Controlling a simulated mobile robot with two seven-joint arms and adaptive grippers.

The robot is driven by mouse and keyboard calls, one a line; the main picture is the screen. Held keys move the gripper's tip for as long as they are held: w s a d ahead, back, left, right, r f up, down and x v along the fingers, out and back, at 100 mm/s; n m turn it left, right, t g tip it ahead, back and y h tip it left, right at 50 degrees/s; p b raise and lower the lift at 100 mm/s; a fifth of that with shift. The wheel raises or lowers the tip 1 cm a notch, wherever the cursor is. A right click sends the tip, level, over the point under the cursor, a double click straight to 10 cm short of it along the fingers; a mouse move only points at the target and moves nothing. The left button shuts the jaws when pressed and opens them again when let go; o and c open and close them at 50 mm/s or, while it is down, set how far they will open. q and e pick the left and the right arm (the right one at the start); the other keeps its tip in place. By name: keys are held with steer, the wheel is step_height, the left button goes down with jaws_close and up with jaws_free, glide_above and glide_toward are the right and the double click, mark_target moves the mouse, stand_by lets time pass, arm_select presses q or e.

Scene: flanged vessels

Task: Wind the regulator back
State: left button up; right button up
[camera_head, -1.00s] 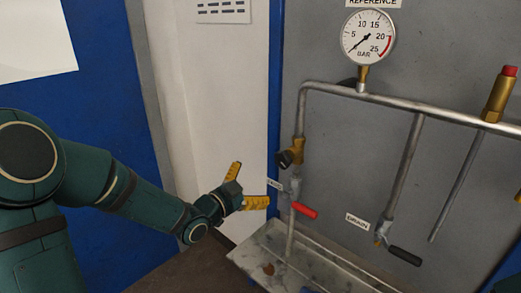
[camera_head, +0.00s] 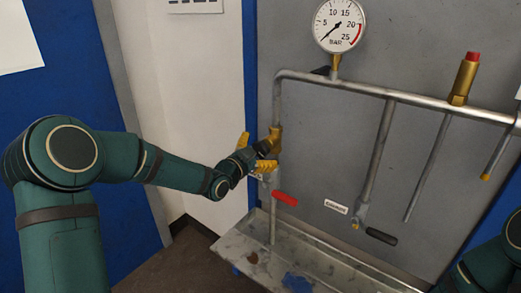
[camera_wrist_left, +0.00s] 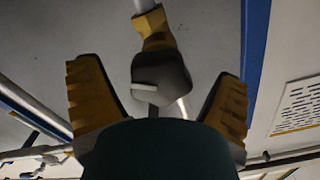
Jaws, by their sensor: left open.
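The regulator, a brass body (camera_head: 276,138) with a black knob (camera_head: 264,148), sits on the left vertical pipe of the panel. My left gripper (camera_head: 255,153) is open at the knob, one yellow finger above and one below it in the head view. In the left wrist view the dark knob (camera_wrist_left: 160,80) with a pale bar handle lies between the two spread fingers, with a gap on both sides. The pressure gauge (camera_head: 339,24) stands on the top pipe, its needle pointing to the lower left. My right gripper is out of view.
A red lever (camera_head: 285,199) sits just below the regulator, and a black lever (camera_head: 381,236) is to the right. A metal tray (camera_head: 335,272) with a blue patch lies below. A brass red-capped valve (camera_head: 464,78) rises from the top pipe.

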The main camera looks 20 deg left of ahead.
arm_select(q)
steer(key=shift+w, duration=0.2)
steer(key=c, duration=1.2)
